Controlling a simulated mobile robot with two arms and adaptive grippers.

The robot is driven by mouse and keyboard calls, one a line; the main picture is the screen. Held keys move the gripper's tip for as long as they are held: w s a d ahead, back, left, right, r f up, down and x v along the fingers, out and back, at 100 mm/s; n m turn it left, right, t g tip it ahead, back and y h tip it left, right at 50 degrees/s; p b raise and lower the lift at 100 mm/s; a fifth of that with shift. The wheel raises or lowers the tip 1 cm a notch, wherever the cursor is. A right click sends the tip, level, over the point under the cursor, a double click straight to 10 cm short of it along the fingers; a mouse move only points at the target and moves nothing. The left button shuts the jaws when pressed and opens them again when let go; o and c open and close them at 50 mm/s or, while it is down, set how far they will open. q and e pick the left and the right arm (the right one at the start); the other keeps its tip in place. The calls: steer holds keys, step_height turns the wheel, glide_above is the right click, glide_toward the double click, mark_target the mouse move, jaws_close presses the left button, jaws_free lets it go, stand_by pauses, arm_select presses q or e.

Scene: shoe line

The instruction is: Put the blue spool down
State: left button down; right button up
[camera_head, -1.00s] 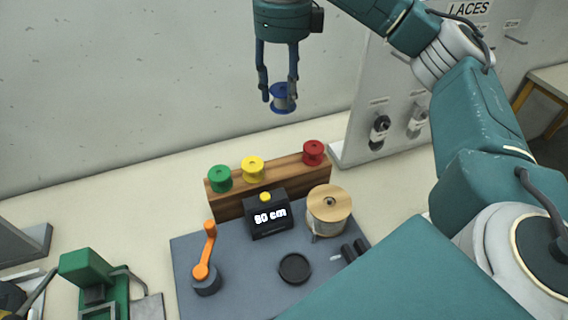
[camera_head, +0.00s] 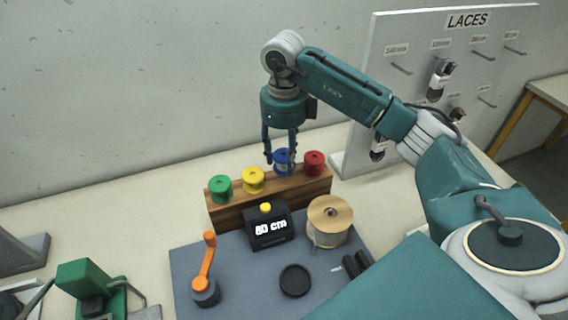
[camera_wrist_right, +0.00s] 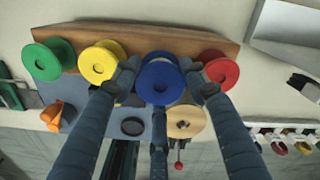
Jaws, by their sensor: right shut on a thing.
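The blue spool (camera_head: 283,162) is between the fingers of my right gripper (camera_head: 281,158), at the wooden rack (camera_head: 238,211). It sits between the yellow spool (camera_head: 253,180) and the red spool (camera_head: 314,162). In the right wrist view the blue spool (camera_wrist_right: 160,80) is upright, its top facing the camera, with my right gripper's fingers (camera_wrist_right: 160,85) around it. I cannot tell whether its base touches the rack. My left gripper is not in view.
A green spool (camera_head: 220,188) stands at the rack's left end. In front are a display reading 80 cm (camera_head: 269,230), a wooden-topped spool (camera_head: 330,222), an orange crank (camera_head: 206,262) and a black round dish (camera_head: 295,281). A LACES board (camera_head: 420,60) stands behind right.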

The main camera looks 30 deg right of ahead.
mark_target(284, 166)
step_height(284, 166, down, 3)
steer(key=shift+f+p, duration=0.15)
steer(key=shift+p, duration=0.3)
steer(key=shift+f, duration=0.1)
steer(key=shift+f, duration=0.15)
steer(key=o, duration=1.4)
